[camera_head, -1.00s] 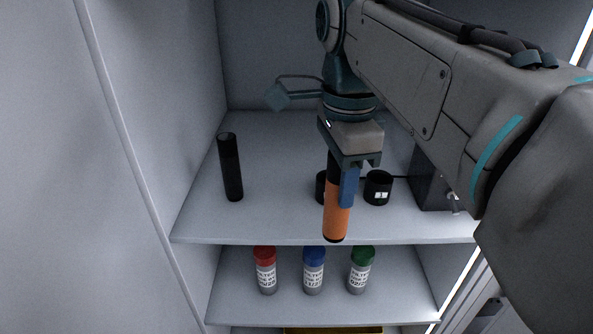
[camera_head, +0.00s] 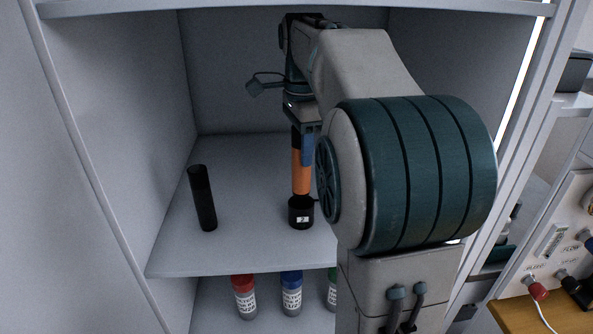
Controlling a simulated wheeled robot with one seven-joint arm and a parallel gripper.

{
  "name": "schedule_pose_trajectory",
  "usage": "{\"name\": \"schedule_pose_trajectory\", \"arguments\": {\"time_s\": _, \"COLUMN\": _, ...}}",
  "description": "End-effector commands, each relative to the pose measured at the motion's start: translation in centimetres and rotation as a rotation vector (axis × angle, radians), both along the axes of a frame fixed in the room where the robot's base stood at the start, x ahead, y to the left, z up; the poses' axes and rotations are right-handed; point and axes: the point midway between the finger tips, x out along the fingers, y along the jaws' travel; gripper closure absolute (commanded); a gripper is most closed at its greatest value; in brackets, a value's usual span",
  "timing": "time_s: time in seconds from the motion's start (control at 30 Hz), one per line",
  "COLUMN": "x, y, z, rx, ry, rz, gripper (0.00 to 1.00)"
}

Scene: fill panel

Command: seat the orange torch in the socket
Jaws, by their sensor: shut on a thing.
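The orange torch (camera_head: 302,174) stands upright in the head view, with a dark upper part just below my gripper (camera_head: 303,137). My gripper is shut on the torch's upper part from above; a blue finger shows on its right side. A black round socket (camera_head: 301,213) with a small white label is on the shelf directly under the torch. The torch's lower end meets the socket's top, and its tip is hidden there. I cannot tell how deep it sits.
A black cylinder (camera_head: 202,198) stands on the shelf (camera_head: 240,250) to the left. Bottles with red (camera_head: 243,283) and blue (camera_head: 291,278) caps stand on the shelf below; a green-capped one is partly hidden by my arm. The cabinet's left wall (camera_head: 130,130) bounds the space.

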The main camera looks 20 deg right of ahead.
Motion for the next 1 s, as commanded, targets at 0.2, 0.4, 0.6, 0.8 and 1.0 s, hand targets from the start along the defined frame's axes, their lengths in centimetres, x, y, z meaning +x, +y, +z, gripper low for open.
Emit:
{"name": "schedule_pose_trajectory", "arguments": {"time_s": 0.2, "x": -0.1, "y": 0.0, "z": -2.4, "rx": 0.0, "ry": 0.0, "rz": 0.0, "gripper": 0.98}}
{"name": "schedule_pose_trajectory", "arguments": {"time_s": 0.4, "x": -0.2, "y": 0.1, "z": -5.3, "rx": 0.0, "ry": 0.003, "rz": 0.0, "gripper": 0.98}}
{"name": "schedule_pose_trajectory", "arguments": {"time_s": 0.6, "x": -0.2, "y": 0.1, "z": -7.0, "rx": 0.0, "ry": 0.0, "rz": 0.0, "gripper": 0.98}}
{"name": "schedule_pose_trajectory", "arguments": {"time_s": 0.8, "x": -0.2, "y": 0.1, "z": -7.0, "rx": 0.0, "ry": -0.001, "rz": 0.0, "gripper": 0.98}}
{"name": "schedule_pose_trajectory", "arguments": {"time_s": 1.0, "x": -0.2, "y": 0.1, "z": -7.3, "rx": 0.0, "ry": 0.0, "rz": 0.0, "gripper": 0.54}}
